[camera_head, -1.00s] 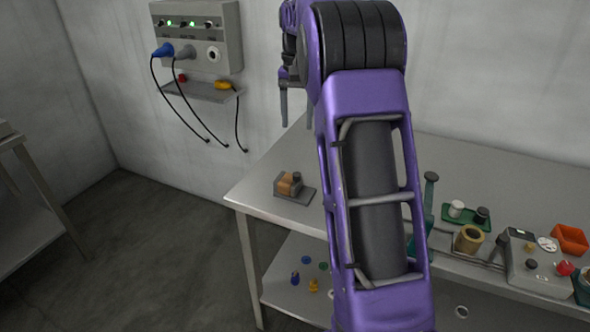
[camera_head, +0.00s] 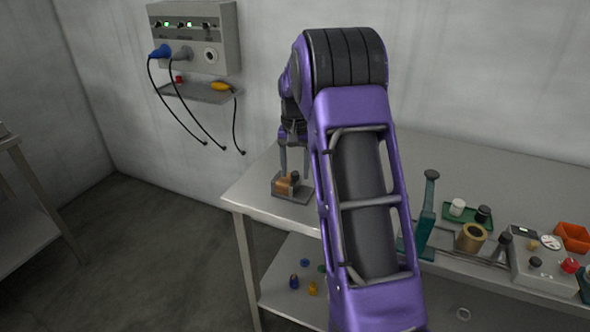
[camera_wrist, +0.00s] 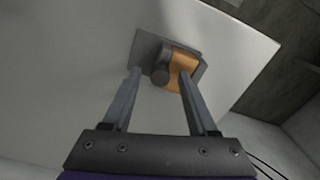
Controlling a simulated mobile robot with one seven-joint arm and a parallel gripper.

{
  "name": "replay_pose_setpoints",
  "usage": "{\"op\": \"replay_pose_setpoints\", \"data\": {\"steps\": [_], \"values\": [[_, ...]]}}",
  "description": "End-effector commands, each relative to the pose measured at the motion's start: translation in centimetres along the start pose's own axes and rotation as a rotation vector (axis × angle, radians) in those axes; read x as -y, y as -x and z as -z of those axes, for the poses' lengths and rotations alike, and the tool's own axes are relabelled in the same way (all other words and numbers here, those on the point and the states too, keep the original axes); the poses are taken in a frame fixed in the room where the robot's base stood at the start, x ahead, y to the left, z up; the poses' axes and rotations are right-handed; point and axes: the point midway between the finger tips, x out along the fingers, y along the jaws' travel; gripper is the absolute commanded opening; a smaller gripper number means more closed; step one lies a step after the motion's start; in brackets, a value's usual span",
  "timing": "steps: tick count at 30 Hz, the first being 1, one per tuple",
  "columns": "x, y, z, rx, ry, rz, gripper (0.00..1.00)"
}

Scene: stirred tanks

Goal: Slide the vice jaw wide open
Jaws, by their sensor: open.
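The vice is a small orange-brown block (camera_head: 283,185) on a dark grey base plate (camera_head: 302,197), with a dark round knob beside the block. It sits near the left corner of the bench. The wrist view shows the block (camera_wrist: 183,66), the base plate (camera_wrist: 147,46) and the knob (camera_wrist: 160,75). My gripper (camera_head: 294,172) is open above the vice, fingers pointing down. In the wrist view my gripper (camera_wrist: 159,73) has its fingertips on either side of the knob, with nothing held. I cannot tell whether a finger touches the vice.
The bench (camera_head: 250,196) is clear around the vice. Further right stand a green lever-like tool (camera_head: 427,215), a brass ring (camera_head: 470,237), a control box (camera_head: 540,265) and an orange bin (camera_head: 573,237). A wall panel (camera_head: 195,35) with cables and a small shelf (camera_head: 200,92) hang at left.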

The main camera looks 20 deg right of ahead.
Motion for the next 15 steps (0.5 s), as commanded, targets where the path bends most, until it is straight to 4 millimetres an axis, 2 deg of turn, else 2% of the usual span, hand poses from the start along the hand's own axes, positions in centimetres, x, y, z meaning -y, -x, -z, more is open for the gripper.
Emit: {"op": "replay_pose_setpoints", "data": {"steps": [5, 6, 15], "values": [[0.0, 0.01, 0.0, 0.0, 0.0, 0.0, 0.59], [0.0, 0.01, 0.0, 0.0, 0.0, 0.0, 0.55], [0.0, 0.04, 0.01, 0.0, 0.0, 0.0, 0.01]]}}
